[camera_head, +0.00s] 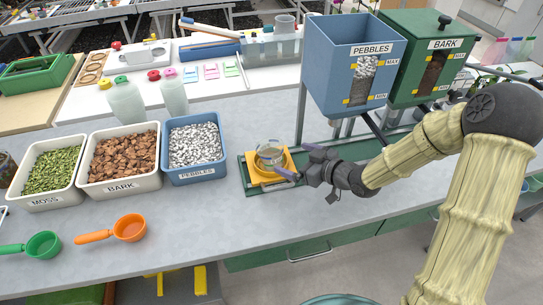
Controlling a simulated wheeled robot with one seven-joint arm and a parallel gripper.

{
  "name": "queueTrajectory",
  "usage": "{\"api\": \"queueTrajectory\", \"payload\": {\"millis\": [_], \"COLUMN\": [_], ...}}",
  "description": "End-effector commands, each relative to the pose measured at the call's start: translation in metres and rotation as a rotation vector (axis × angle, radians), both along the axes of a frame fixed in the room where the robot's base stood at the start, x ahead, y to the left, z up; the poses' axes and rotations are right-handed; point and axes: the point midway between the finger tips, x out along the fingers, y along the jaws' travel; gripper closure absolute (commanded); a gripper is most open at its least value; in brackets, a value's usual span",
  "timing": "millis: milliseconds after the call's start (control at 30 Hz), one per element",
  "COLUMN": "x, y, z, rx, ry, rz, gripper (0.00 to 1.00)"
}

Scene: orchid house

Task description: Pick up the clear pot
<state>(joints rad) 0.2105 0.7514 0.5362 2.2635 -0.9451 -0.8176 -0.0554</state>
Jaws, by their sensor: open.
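The clear pot (268,155) is a small, see-through round pot. It stands upright on a yellow-orange plate (256,181) that sits on a green board (251,191) near the front of the bench, below the pebbles hopper. My gripper (301,164) comes in from the right at about the pot's height, with its purple-tipped fingers apart. The fingertips are close to the right side of the pot. I cannot tell whether they touch it or reach around it.
The blue pebbles hopper (341,75) and green bark hopper (416,75) stand just behind. To the left are tubs of moss (34,205), bark (134,190) and pebbles (200,179). A green scoop (42,244) and an orange scoop (129,228) lie in front. The front middle bench is clear.

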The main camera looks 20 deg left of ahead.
Motion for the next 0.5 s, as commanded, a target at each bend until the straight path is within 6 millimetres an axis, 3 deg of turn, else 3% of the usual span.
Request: {"api": "queueTrajectory", "payload": {"millis": [300, 500], "x": [0.02, 0.023], "y": [0.044, 0.049], "z": [-0.017, -0.019], "rx": [-0.001, -0.001], "ry": [0.001, 0.0], "rz": [0.0, 0.0], "gripper": [0.0, 0.0]}}
